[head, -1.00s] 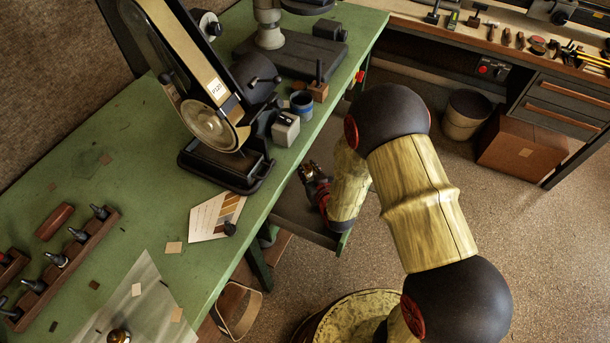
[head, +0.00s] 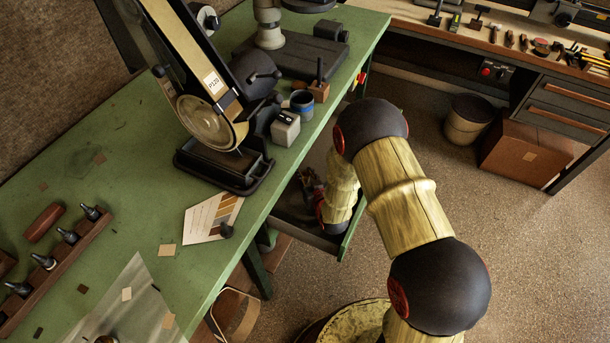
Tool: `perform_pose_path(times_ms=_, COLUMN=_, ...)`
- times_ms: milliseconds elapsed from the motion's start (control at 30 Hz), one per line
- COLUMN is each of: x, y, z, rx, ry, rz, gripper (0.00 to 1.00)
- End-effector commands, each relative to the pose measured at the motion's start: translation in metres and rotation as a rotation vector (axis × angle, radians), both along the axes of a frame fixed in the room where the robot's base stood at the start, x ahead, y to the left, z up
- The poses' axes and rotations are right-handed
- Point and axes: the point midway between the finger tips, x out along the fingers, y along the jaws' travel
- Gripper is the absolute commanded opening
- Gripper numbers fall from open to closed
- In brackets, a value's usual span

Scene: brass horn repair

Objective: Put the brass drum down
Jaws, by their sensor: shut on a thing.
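My gripper (head: 307,182) is small and dark in the head view, reaching down at the open drawer (head: 343,240) under the front edge of the green bench. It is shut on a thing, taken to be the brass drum. The drum itself is too dark and too hidden by the fingers to make out. My wrist stands beside the drawer's right wall. The drawer floor under the gripper is in shadow, and I cannot tell whether the held thing touches it.
The green bench (head: 120,150) overhangs the drawer on the left. A belt sander (head: 210,130), a grey block (head: 285,128), a blue cup (head: 301,103) and a sample card (head: 208,218) stand or lie near its edge. A bin (head: 468,118) and brown box (head: 525,150) stand on the floor.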

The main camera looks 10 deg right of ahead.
Motion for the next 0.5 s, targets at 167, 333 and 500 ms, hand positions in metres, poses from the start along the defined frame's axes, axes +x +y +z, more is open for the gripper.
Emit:
perform_pose_path(times_ms=167, x=-0.0003, y=0.0000, z=-0.0031, rx=0.000, ry=0.001, rz=0.000, gripper=0.27)
perform_pose_path(times_ms=333, x=-0.0003, y=0.0000, z=-0.0028, rx=0.000, ry=0.001, rz=0.000, gripper=0.37)
perform_pose_path(times_ms=500, x=-0.0003, y=0.0000, z=-0.0028, rx=0.000, ry=0.001, rz=0.000, gripper=0.42)
